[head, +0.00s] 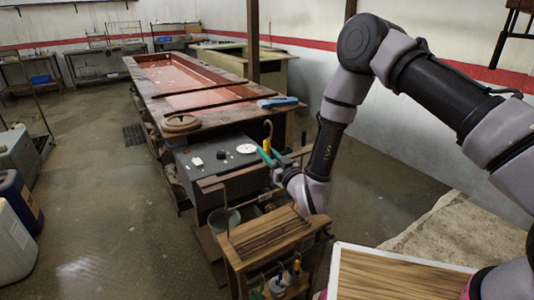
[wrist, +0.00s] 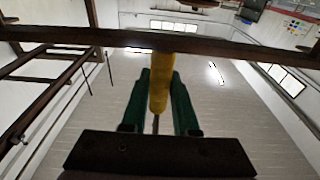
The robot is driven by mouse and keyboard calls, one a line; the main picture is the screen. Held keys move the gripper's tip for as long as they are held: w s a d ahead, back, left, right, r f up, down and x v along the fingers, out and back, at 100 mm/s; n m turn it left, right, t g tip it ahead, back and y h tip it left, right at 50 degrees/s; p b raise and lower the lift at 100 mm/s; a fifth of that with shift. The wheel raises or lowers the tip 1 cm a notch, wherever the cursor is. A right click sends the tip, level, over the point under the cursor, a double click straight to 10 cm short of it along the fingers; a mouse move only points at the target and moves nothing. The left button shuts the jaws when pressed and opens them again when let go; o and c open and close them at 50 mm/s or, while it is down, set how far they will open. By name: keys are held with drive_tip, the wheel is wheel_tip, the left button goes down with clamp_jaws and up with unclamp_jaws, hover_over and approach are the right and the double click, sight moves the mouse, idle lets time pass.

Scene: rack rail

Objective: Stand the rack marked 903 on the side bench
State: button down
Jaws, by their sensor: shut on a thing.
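My gripper (head: 268,156) has green fingers, shut on a yellow grip (head: 267,144) with a pale curved hook above it. In the wrist view the yellow grip (wrist: 159,85) stands between both fingers, with a thin rod below it. What hangs under the grip is mostly hidden behind my gripper and wrist in the head view. No 903 mark is readable, so I cannot tell whether this is that rack. A dark grey bench (head: 205,180) with small white items stands just left of my gripper; I cannot tell whether it is the side bench.
A slatted wooden stand (head: 268,236) is in front, with several small coloured-grip items (head: 278,283) under it. A bucket (head: 224,219) is to its left. A long red-topped table (head: 190,82) runs behind. A dark bar (wrist: 160,41) crosses the wrist view. Open floor lies left.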

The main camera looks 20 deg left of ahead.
drive_tip(key=c, duration=0.7)
unclamp_jaws()
